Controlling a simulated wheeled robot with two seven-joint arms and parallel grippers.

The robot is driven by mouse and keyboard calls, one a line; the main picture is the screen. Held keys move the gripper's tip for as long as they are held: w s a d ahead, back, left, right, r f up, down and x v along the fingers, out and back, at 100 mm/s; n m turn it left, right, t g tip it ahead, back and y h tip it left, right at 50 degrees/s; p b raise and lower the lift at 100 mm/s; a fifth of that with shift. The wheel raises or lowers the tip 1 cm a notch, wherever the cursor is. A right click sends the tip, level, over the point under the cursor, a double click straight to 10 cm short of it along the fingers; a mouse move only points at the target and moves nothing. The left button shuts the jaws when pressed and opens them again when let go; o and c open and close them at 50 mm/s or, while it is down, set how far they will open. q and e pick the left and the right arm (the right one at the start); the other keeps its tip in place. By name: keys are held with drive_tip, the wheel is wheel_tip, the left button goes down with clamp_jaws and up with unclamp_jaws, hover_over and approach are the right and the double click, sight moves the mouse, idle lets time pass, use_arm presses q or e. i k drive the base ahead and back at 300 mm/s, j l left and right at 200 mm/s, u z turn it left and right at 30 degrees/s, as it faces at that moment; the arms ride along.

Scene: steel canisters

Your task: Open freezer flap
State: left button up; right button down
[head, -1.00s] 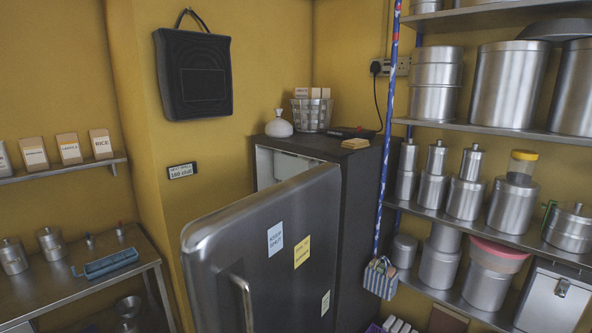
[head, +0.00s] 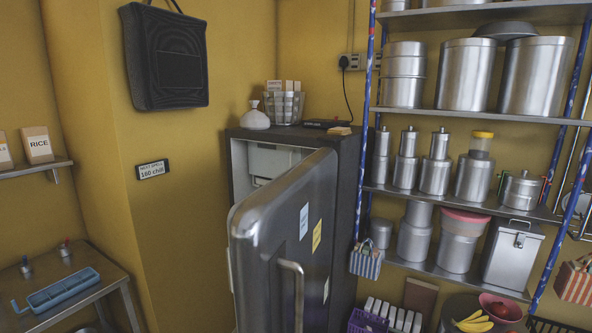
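The dark grey fridge (head: 348,183) stands against the back wall with its metal door (head: 275,225) swung wide open toward me. The door carries a curved handle (head: 297,290) and paper notes on its outer face. Behind the door's upper edge, a pale freezer flap (head: 272,162) shows at the top of the white interior. The flap looks closed, and its lower part is partly hidden by the door. The rest of the interior is hidden. Neither of my grippers is in view.
On the fridge top are a wire basket (head: 284,106), a white knotted bag (head: 254,116) and a dark flat item. Shelves of steel canisters (head: 467,75) stand to the right. A metal side table (head: 70,291) with a blue tray (head: 63,289) is at left.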

sight(269, 160)
drive_tip(key=i+j+z, duration=0.2)
drive_tip(key=j+z, duration=0.25)
drive_tip(key=j, duration=0.45)
drive_tip(key=j+z, duration=0.45)
drive_tip(key=j, duration=0.45)
